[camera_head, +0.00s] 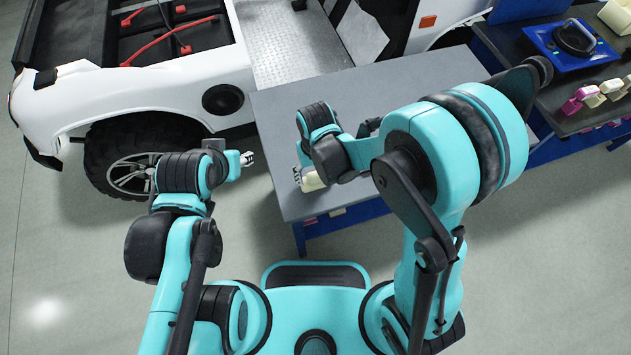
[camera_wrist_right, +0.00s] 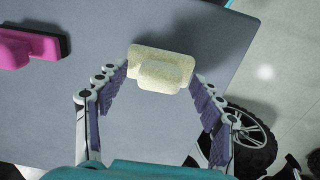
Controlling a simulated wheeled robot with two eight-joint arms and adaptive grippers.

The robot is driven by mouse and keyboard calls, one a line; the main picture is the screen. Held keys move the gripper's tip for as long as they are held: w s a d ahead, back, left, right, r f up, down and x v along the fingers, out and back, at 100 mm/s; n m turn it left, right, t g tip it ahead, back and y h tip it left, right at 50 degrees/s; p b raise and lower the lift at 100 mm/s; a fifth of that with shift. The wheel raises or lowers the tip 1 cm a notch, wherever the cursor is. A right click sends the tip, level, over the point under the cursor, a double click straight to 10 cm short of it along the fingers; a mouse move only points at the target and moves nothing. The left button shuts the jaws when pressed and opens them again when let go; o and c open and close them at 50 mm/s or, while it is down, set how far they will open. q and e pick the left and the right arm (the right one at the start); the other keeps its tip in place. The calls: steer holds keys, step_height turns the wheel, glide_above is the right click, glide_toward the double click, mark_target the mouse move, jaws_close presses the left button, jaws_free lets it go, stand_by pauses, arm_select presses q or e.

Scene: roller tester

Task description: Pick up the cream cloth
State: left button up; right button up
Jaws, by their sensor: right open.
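The cream cloth (camera_wrist_right: 160,68) is a blocky, speckled piece with a raised middle, lying on the grey table in the right wrist view. My right gripper (camera_wrist_right: 160,80) is open, with one finger on each side of the cloth near its ends. I cannot tell whether the fingertips touch it. In the head view the cloth (camera_head: 313,182) shows partly beside my right gripper (camera_head: 298,178), near the table's left edge. My left gripper (camera_head: 246,158) is left of the table, away from the cloth, and too small to judge.
The grey table (camera_head: 285,105) stands beside a white vehicle (camera_head: 175,88) with a large wheel (camera_head: 130,170). A pink block with a black edge (camera_wrist_right: 28,47) lies left of the cloth in the wrist view. A second table at right holds a blue tray (camera_head: 545,40) and several pink and cream pieces.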

mark_target(315, 174)
steer(key=shift+f, duration=0.55)
steer(key=shift+r, duration=0.1)
steer(key=c, duration=1.3)
steer(key=shift+o, duration=0.2)
step_height(315, 174, up, 4)
steer(key=shift+p, duration=1.1)
steer(key=w+d+r+p, duration=0.3)
steer(key=w+d+r, duration=0.2)
steer(key=d, duration=0.5)
step_height(315, 174, up, 2)
steer(key=shift+d+p, duration=0.25)
steer(key=shift+p, duration=0.05)
